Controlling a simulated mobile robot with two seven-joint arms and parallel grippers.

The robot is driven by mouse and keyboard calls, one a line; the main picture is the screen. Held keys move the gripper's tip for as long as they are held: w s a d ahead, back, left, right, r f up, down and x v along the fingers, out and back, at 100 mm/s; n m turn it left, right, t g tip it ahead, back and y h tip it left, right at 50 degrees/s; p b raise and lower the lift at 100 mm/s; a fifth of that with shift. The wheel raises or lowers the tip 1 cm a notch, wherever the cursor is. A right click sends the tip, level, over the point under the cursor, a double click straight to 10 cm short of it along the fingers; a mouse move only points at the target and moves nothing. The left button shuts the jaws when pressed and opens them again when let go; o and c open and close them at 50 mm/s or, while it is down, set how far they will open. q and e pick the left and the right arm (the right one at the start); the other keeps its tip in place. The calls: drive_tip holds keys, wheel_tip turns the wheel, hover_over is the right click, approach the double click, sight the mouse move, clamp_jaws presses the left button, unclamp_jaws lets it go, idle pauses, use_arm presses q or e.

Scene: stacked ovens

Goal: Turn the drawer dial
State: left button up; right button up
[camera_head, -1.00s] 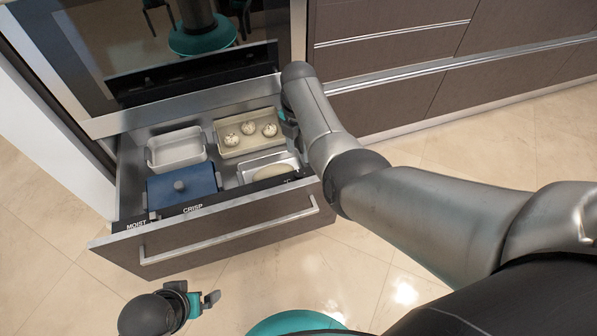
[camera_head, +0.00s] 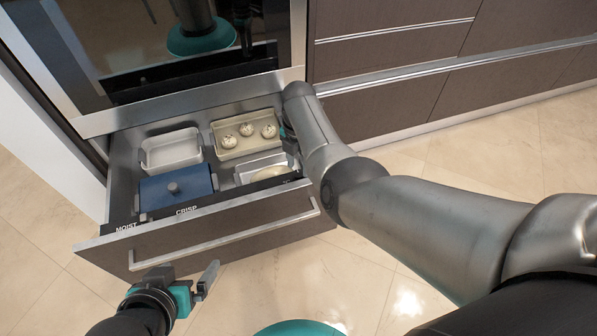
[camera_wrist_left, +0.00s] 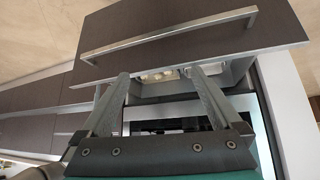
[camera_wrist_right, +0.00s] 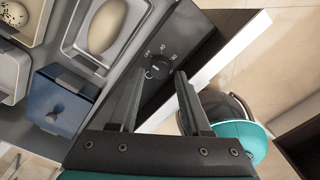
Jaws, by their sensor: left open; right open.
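The drawer (camera_head: 215,232) is pulled out below the oven. The drawer dial (camera_wrist_right: 161,61), a small dark knob with printed marks around it, sits on the black top strip of the drawer front. My right gripper (camera_wrist_right: 158,76) is open and empty. Its fingertips point at the dial, one on each side in the picture; I cannot tell if they touch it.
The drawer holds a blue lidded box (camera_head: 176,190), a white empty tray (camera_head: 172,150), a beige tray with several speckled round items (camera_head: 246,134) and a tray with a pale oval item (camera_head: 266,172). Closed cabinets (camera_head: 400,105) stand to the right. The floor in front is clear.

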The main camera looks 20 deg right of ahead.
sight(298, 175)
drive_tip(key=shift+f+b, duration=0.55)
drive_tip(key=shift+f, duration=0.2)
use_arm(q)
drive_tip(key=shift+w+d+r+t+h+b, duration=0.1)
drive_tip(key=shift+w+d+t+h, duration=0.3)
drive_tip(key=shift+d+t, duration=0.25)
drive_tip(key=shift+w+d+t+h+b, duration=0.15)
drive_tip(key=shift+w+d+t+h, duration=0.3)
drive_tip(key=shift+d, duration=0.3)
drive_tip(key=shift+w+d+r+t+h+b, duration=0.1)
drive_tip(key=shift+w+d+t+h, duration=0.2)
drive_tip(key=shift+d+t, duration=0.35)
use_arm(e)
drive_tip(key=shift+f, duration=0.5)
clamp_jaws()
